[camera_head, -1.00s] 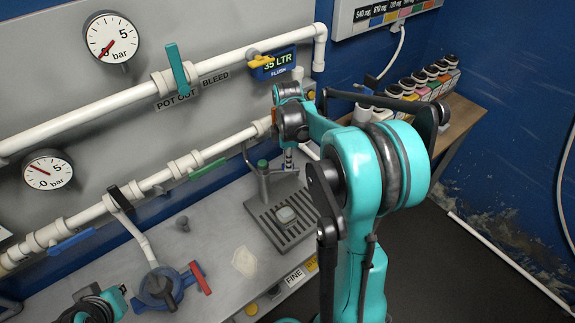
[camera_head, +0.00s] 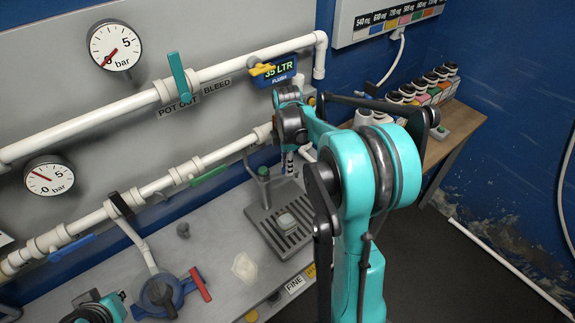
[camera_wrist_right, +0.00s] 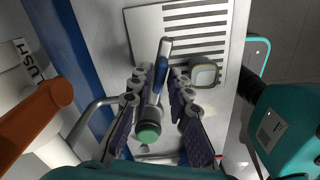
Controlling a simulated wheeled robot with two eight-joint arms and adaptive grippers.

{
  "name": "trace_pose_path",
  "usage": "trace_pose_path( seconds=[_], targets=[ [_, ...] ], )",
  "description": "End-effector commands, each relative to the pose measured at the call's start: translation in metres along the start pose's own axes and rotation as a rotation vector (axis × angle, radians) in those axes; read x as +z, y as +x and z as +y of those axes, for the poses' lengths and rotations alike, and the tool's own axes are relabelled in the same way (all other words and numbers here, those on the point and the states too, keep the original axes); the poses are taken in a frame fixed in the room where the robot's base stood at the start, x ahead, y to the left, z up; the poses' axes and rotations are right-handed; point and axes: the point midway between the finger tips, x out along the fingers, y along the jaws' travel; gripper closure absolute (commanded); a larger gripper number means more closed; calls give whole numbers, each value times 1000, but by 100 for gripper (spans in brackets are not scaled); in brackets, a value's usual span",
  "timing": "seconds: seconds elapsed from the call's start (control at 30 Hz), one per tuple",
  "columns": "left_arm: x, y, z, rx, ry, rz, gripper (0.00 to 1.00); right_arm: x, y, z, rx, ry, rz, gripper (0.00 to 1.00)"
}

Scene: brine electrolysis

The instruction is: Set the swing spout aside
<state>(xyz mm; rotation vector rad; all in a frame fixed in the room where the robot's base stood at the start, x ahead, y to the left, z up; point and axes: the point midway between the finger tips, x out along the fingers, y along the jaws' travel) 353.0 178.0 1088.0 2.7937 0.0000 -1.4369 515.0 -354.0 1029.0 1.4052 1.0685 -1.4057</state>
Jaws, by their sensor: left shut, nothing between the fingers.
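The swing spout (camera_head: 263,184) is a grey metal post with a green cap and a bent arm, standing at the back of the slotted drip tray (camera_head: 254,213). In the right wrist view the spout (camera_wrist_right: 149,134) shows green cap nearest me, its arm reaching over the tray's slots. My right gripper (camera_wrist_right: 158,75) is open, its two dark padded fingers on either side of the spout, with gaps visible. I cannot tell whether they touch it. In the head view my right fingers are hard to make out. My left gripper (camera_head: 100,309) is at the bottom left edge, partly cut off, shut and empty.
A small square grey-topped container (camera_head: 287,222) sits on the drip tray. White pipes (camera_head: 150,188) with coloured valve handles run along the back panel. A blue valve (camera_head: 160,292) with a red handle and a pale patch (camera_head: 244,266) lie left of the tray. Bottles (camera_head: 430,85) stand at the right.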

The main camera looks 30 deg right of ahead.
Motion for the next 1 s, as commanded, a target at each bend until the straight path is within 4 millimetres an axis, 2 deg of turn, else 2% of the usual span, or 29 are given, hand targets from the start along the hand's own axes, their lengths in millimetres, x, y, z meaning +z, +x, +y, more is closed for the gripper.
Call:
trace_pose_path(
  seconds=[0.3, 0.43, 0.57, 0.8, 1.0],
  targets=[
    [0, 0, 0, 0, 0, 0, 100, 0, -1, 0, 0, 0, 0, 69],
    [0, 0, 0, 0, 0, 0, 100, 0, -10, 0, 0, 0, 0, 69],
    [0, 0, 0, 0, 0, 0, 100, 0, -33, 0, 0, 1, 0, 69],
    [0, 0, 0, 0, 0, 0, 100, 0, -86, 0, 0, 0, 0, 69],
    [0, 0, 0, 0, 0, 0, 100, 0, -113, 0, 0, 0, 0, 69]
  ],
)
